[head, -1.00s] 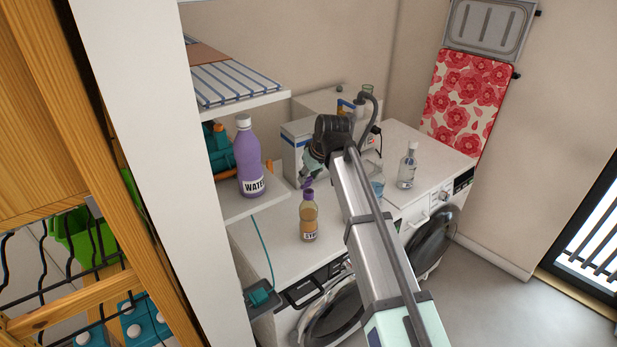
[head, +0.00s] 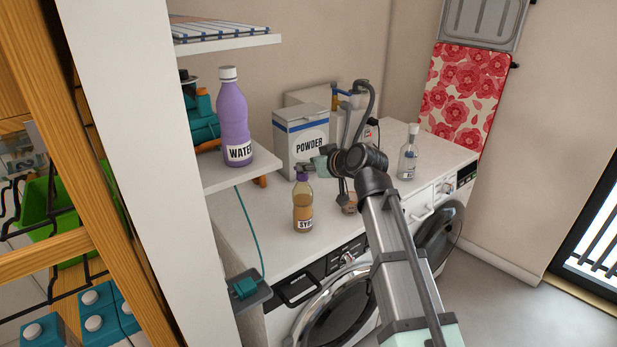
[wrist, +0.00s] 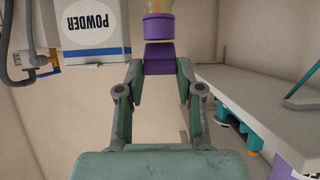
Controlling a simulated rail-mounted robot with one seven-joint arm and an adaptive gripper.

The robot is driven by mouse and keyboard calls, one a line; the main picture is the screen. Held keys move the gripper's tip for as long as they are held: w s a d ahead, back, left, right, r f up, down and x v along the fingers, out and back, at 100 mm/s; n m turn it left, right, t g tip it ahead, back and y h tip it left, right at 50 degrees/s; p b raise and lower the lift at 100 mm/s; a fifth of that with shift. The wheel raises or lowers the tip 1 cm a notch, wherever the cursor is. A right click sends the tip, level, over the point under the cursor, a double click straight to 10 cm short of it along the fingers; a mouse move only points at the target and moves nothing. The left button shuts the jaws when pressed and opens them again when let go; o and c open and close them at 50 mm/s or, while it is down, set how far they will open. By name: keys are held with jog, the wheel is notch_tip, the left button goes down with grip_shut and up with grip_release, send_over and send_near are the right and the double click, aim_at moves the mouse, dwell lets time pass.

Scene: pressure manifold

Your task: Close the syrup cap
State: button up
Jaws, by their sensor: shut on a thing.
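The syrup bottle (head: 303,213), amber with a "SYRUP" label partly in view, stands upright on the white counter. Its purple cap (head: 302,176) is at the top. My gripper (head: 311,168) reaches in from the right at cap height. In the wrist view the picture is upside down, and the bottle neck comes from the top edge with a purple collar (wrist: 159,27). A purple cap piece (wrist: 159,58) sits between the fingertips of my gripper (wrist: 159,68), which are shut on it. A thin pale gap shows between this piece and the collar.
A powder box (head: 302,145) stands close behind the bottle. A clear bottle (head: 408,155) is at the right of the counter. A shelf with a purple water bottle (head: 234,120) is at the left. The front of the counter beside the syrup is free.

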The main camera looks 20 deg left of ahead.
jog(key=f+t+y+b, duration=0.1)
jog(key=b, duration=0.5)
jog(key=f+t+y+b, duration=0.1)
jog(key=y+b, duration=0.1)
jog(key=b, duration=0.4)
jog(key=f+t+y+b, duration=0.1)
jog(key=b, duration=0.5)
jog(key=shift+s+d+f, duration=0.2)
jog(key=shift+s+d, duration=0.05)
jog(key=shift+d, duration=0.15)
jog(key=shift+y+b, duration=0.4)
jog(key=shift+b, duration=0.6)
jog(key=shift+r, duration=0.25)
jog(key=o, duration=1.2)
